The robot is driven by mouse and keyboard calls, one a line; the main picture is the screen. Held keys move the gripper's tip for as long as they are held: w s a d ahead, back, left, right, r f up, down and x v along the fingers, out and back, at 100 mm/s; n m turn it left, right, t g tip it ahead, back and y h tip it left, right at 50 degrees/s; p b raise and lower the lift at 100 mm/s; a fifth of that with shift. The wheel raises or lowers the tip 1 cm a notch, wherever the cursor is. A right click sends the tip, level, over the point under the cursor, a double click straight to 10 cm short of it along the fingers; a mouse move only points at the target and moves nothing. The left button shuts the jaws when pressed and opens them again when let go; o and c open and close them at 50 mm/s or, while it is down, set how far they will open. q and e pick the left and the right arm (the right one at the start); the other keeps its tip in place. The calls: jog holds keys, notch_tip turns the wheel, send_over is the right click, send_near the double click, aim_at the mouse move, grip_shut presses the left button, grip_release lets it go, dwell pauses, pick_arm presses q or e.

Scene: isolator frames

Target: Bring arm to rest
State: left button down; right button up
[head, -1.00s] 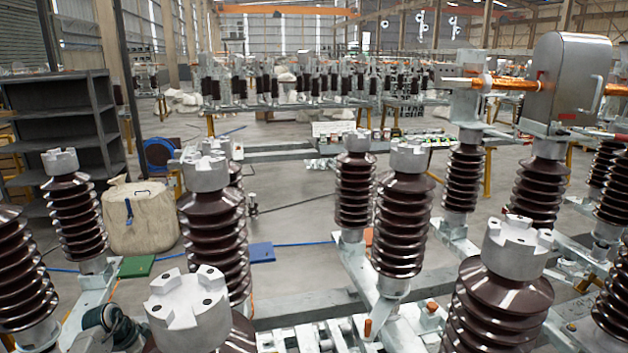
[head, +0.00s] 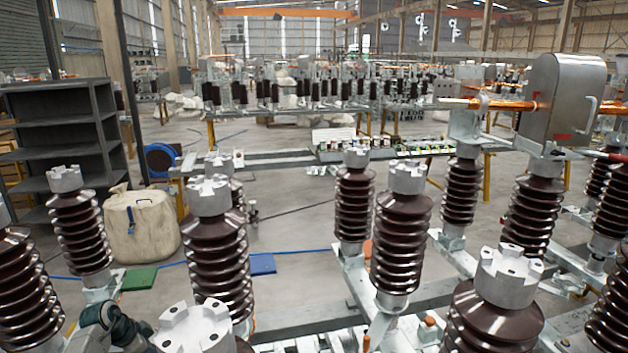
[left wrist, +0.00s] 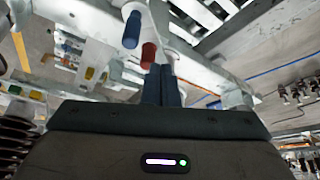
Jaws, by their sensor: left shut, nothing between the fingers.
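My left gripper (left wrist: 161,86) shows in the left wrist view, its two dark fingers together and empty. A blue cylinder (left wrist: 132,30) and a red cylinder (left wrist: 149,54) show just beyond the fingertips; I cannot tell how far off they are. In the head view only a dark rounded part of my left arm shows at the bottom left, and the left gripper itself is out of that picture. My right gripper is in neither view.
Brown ribbed insulators with pale metal caps stand close in front, at left (head: 218,255), middle (head: 402,240) and right (head: 492,318). A grey shelf (head: 65,145) and a beige sack (head: 141,225) stand at left. Bare floor (head: 290,215) shows between the insulator rows.

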pick_arm(q)
jog(key=shift+r, duration=0.9)
